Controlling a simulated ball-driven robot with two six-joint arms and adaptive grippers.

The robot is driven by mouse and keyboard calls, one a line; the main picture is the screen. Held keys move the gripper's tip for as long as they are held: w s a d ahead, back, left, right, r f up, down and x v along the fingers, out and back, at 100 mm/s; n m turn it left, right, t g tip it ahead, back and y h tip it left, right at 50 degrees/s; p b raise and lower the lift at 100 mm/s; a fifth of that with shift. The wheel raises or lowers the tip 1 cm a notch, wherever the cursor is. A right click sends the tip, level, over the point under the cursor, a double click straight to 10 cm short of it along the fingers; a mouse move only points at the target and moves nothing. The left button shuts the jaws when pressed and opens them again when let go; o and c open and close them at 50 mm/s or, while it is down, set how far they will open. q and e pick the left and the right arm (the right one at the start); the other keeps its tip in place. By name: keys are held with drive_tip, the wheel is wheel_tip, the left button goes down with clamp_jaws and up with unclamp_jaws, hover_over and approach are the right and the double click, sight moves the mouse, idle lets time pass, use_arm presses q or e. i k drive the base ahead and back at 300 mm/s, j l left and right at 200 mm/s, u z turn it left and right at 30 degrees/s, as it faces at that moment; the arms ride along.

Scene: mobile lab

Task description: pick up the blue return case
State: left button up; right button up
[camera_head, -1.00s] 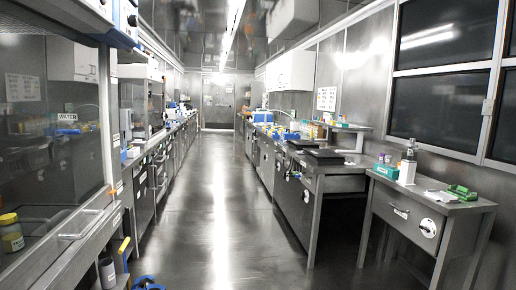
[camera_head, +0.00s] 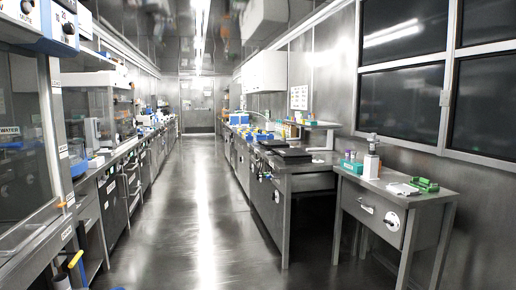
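No thing in view is clearly the blue return case. Small blue-and-white boxes stand on the long right-hand bench: one blue box (camera_head: 239,118) further back and another blue item (camera_head: 260,135) nearer. They are too small to tell whether either is the case. Neither of my grippers is in view.
A clear aisle floor (camera_head: 195,225) runs to a far door (camera_head: 197,105). A fume hood (camera_head: 25,150) and the left bench line the left side. The right bench (camera_head: 268,195) and a small side table (camera_head: 395,205) with a green tray (camera_head: 425,184) bound the right.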

sight(258, 137)
drive_tip(key=i+u, duration=0.35)
drive_tip(key=i, duration=5.45)
